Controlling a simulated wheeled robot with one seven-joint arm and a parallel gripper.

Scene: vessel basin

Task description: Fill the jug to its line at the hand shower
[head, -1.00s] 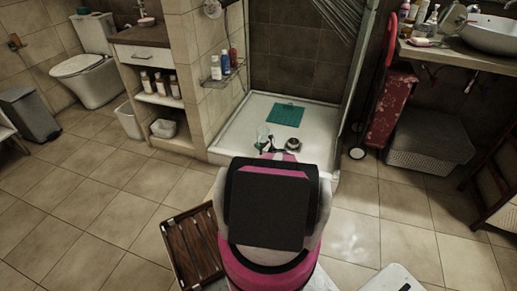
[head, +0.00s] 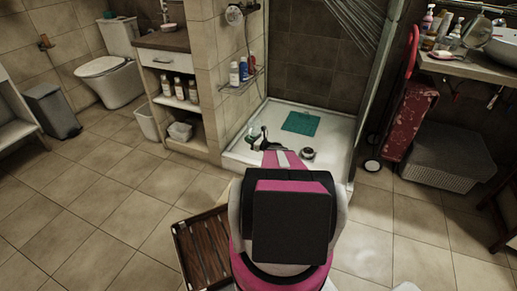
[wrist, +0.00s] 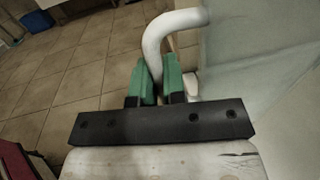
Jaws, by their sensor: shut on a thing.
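My gripper (wrist: 160,82) has green fingers shut on the jug's white curved handle (wrist: 152,40). The jug's pale, translucent body (wrist: 265,70) fills the right side of the wrist view. Its fill line and any water inside cannot be made out. In the head view the jug is small and largely hidden by my arm, over the near left part of the white shower tray (head: 240,158). A round fitting, apparently the hand shower (head: 235,15), is on the tiled wall at the top, with a hose below it.
A teal mat (head: 300,123) and a round dark object (head: 307,153) lie in the tray. A wire shelf with bottles (head: 240,75) is on the wall to the left. A wooden slatted mat (head: 203,250) lies near my base. A red folded cart (head: 405,120) stands right.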

